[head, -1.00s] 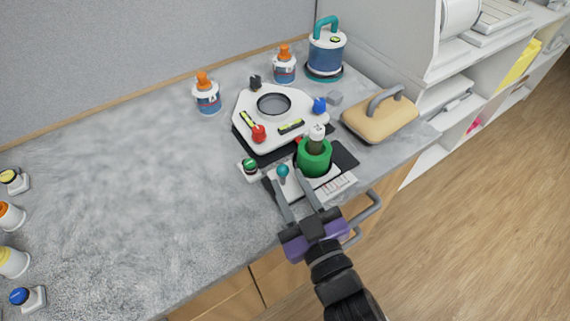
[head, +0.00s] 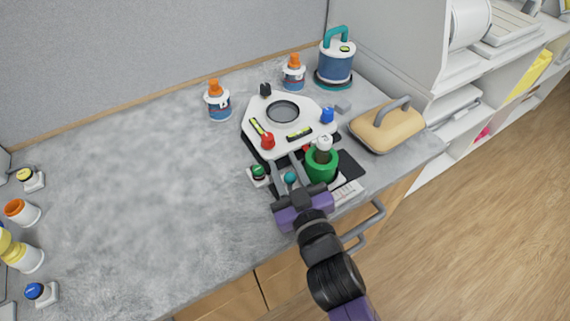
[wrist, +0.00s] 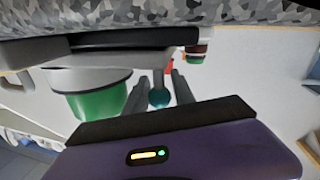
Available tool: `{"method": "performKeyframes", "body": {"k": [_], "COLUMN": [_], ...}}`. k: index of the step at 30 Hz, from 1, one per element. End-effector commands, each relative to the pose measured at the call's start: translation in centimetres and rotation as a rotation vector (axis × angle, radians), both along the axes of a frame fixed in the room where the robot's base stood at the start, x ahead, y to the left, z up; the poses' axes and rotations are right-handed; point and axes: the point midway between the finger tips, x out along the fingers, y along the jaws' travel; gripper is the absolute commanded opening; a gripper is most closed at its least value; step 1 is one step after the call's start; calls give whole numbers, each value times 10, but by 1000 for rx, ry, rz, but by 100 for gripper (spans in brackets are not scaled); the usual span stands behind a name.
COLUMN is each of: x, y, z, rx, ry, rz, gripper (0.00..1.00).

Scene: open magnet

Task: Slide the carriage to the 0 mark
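The teal ball knob (head: 290,178) stands at the front of the white instrument, left of a green cup (head: 322,167) holding a white-capped vial (head: 323,145). I take the knob and the part under it as the carriage; its body is mostly hidden by my gripper. A pale scale strip (head: 347,192) lies right of my gripper, partly covered; the 0 mark is not readable. My gripper (head: 286,161) is open, with its fingers on either side of the knob. In the wrist view the knob (wrist: 159,97) sits between the fingers (wrist: 160,76), with gaps showing.
The white instrument plate (head: 262,113) with red and blue knobs is just behind. A small green-topped button (head: 258,172) stands close to the left finger. The counter's left middle (head: 130,200) is clear.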

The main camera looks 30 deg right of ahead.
Motion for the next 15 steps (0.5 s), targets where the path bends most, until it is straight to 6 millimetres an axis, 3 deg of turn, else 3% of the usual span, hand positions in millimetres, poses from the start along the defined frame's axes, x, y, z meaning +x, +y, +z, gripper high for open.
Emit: {"method": "performKeyframes", "body": {"k": [1,4,15], "x": [0,0,0], "y": [0,0,0], "z": [0,0,0], "rx": [0,0,0], "ry": [0,0,0], "rz": [0,0,0], "gripper": [19,0,0]}}
